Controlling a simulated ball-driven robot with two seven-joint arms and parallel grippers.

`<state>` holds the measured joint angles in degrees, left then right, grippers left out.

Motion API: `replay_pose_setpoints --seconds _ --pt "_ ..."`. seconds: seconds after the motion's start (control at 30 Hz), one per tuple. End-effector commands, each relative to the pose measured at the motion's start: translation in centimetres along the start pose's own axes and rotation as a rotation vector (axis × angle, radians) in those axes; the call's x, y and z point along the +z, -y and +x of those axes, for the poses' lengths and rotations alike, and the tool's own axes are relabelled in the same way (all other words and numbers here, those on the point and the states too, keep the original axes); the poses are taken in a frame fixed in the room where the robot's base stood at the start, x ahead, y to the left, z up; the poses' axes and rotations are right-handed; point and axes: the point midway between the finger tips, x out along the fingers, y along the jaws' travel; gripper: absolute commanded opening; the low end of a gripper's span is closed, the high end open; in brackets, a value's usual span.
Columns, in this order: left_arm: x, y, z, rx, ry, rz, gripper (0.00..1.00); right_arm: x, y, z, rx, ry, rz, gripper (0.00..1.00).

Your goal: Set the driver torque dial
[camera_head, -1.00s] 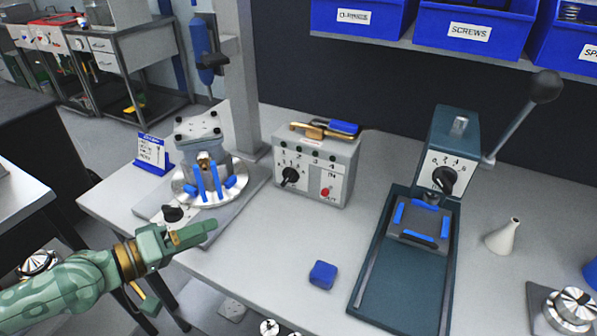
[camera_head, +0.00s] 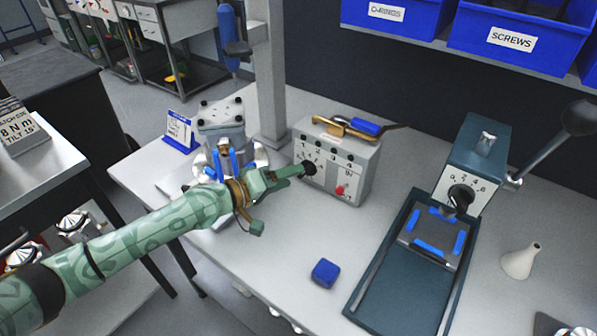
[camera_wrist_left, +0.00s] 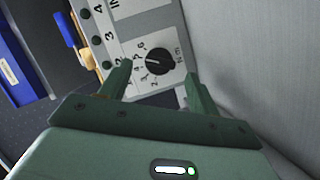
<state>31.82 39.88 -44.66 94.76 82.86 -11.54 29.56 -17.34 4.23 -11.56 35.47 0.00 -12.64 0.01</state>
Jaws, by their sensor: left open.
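The driver controller (camera_head: 335,170) is a grey box with a row of numbered black buttons and a red button. Its black torque dial (camera_head: 309,167) is on the left of its front face. In the left wrist view the dial (camera_wrist_left: 158,62) sits on a white scale marked in N·m. The number its pointer marks is too small to tell. My left gripper (camera_head: 297,170) is at the front of the dial and partly covers it. In the wrist view the open fingers (camera_wrist_left: 158,75) stand either side of the dial, with nothing held. My right gripper is out of view.
A driver (camera_head: 360,127) lies on the controller. A fixture with a housing (camera_head: 222,125) stands to its left, and a press (camera_head: 470,165) to its right. A blue block (camera_head: 325,272) lies in front. A sign (camera_head: 20,125) at far left reads 8 Nm, tilt 15°.

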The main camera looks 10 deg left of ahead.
Motion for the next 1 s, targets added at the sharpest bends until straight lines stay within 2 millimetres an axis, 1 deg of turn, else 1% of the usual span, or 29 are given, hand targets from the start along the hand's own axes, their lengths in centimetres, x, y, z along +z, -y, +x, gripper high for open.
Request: replay_pose_setpoints --seconds 0.03,0.1,0.2,0.33,0.57,0.6,0.67,0.7,0.73,0.77,1.0 --pt "0.1 0.0 1.1 0.002 0.000 -0.002 0.62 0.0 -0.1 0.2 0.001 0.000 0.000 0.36" --pt "0.1 0.1 2.1 0.001 0.001 -0.002 0.62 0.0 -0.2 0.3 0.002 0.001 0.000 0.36" --pt "0.1 0.1 3.2 0.000 0.001 -0.001 0.62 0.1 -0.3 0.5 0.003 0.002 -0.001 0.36" --pt "0.1 0.1 3.8 -0.001 0.001 0.000 0.62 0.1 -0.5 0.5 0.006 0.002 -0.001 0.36" --pt "0.0 0.1 3.8 0.000 0.001 0.001 0.62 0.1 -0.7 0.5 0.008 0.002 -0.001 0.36" --pt "0.0 0.1 3.8 -0.001 0.001 0.001 0.56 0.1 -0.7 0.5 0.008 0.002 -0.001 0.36" --pt "0.0 0.1 3.8 -0.001 0.001 0.001 0.40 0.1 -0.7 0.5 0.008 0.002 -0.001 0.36" --pt "0.0 0.1 3.8 -0.001 0.001 0.001 0.28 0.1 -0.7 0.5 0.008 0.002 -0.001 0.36" --pt "0.0 0.1 3.8 -0.001 0.001 0.001 0.20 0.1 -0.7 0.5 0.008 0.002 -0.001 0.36" --pt "0.0 0.1 3.8 -0.001 0.001 0.000 0.17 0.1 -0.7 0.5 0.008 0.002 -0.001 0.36" --pt "0.0 -0.1 3.8 -0.006 0.001 0.015 0.17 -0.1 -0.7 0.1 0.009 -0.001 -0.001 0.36"
